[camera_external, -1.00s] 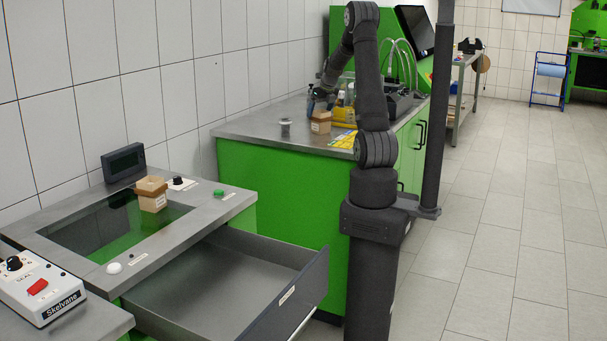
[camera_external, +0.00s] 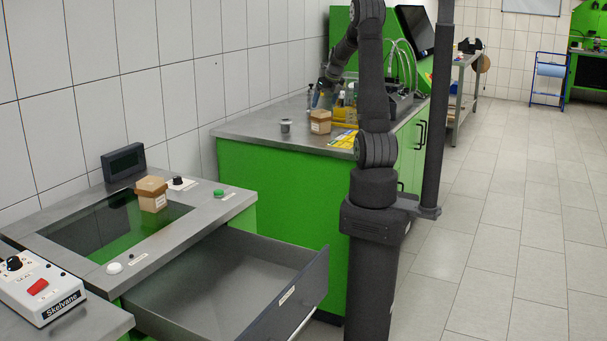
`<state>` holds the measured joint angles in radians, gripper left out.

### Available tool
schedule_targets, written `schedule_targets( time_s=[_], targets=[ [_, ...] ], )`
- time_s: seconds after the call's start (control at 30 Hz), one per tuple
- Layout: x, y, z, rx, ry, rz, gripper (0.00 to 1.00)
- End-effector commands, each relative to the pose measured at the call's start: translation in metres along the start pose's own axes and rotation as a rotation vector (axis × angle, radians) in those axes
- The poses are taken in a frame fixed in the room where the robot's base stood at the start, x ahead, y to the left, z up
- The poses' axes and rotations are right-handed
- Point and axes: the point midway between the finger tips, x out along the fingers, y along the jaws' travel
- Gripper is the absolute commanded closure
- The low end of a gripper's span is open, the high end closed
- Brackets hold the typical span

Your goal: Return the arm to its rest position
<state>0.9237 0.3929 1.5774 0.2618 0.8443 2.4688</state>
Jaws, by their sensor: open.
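My arm stands on a dark column in the middle of the view and reaches back over the green-fronted bench. My gripper (camera_external: 323,97) hangs low at the arm's far end, above and behind a small cardboard box (camera_external: 320,121) on that bench. The gripper is small and partly lost against the things behind it. It is open, and I see nothing held in it. The box stands upright on the bench top, apart from the gripper as far as I can see.
A metal cup (camera_external: 286,126) stands left of the box. A yellow sheet (camera_external: 344,139) lies to its right. A second cardboard box (camera_external: 151,193) stands on the glass panel (camera_external: 104,232) at left. An open drawer (camera_external: 231,283) juts out in front. A vertical post (camera_external: 434,120) stands right of my arm.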

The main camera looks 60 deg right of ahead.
Motion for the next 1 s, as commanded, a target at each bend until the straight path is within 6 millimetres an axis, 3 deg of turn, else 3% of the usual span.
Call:
schedule_targets(
  time_s=[0.2,0.3,0.8,1.0],
  targets=[
    [-0.044,0.0,0.0,0.0,-0.002,-0.002,0.11],
    [-0.015,0.001,-0.001,0.0,0.006,0.003,0.11],
    [0.085,0.001,-0.002,0.0,0.005,0.003,0.11],
    [0.046,0.0,0.015,-0.001,-0.004,-0.002,0.11]
  ],
)
